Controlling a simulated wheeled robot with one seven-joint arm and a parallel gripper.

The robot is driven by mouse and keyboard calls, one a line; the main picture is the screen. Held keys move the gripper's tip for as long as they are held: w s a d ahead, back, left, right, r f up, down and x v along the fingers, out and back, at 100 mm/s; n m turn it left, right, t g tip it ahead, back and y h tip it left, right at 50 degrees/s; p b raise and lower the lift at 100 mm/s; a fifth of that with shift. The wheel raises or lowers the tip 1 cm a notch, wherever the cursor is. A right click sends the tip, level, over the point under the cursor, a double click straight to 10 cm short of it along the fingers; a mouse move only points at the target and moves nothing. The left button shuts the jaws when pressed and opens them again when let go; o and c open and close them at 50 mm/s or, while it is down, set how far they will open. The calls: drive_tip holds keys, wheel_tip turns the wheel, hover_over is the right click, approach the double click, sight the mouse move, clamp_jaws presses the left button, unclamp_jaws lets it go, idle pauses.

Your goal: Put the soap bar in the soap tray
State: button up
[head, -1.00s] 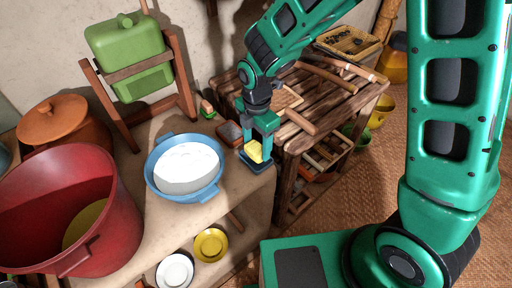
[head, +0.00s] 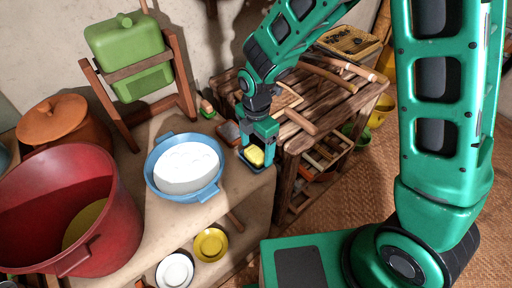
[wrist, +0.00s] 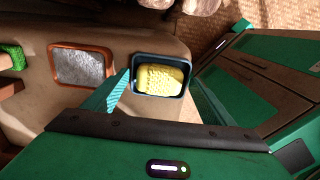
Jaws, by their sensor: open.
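The yellow soap bar (head: 255,156) lies inside the small dark blue soap tray (head: 246,166) at the front right corner of the mud ledge. In the wrist view the soap bar (wrist: 160,78) sits within the rim of the tray (wrist: 136,88), tilted slightly. My gripper (head: 257,152) is just above the tray, with its fingers apart around the soap.
A blue basin (head: 157,190) with white contents stands left of the tray. A grey scrubber in a brown frame (wrist: 82,66) lies beside the tray. A slatted wooden rack (head: 292,140) stands close on the right. A red bucket (head: 115,200) is at the left.

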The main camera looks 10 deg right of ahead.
sight(257, 151)
wheel_tip(257, 151, up, 12)
idle(0.5)
drive_tip(key=s+d+r+m, duration=0.25)
drive_tip(key=d+m, duration=0.45)
drive_tip(key=d, duration=0.4)
drive_tip(key=s+d+r+m, duration=0.1)
drive_tip(key=d+r+m, duration=0.2)
drive_tip(key=d+m, duration=0.5)
drive_tip(key=s+d+r+m, duration=0.1)
drive_tip(key=s+d+m, duration=1.5)
drive_tip(key=s, duration=0.1)
drive_tip(key=shift+s+r, duration=0.25)
drive_tip(key=shift+r, duration=0.15)
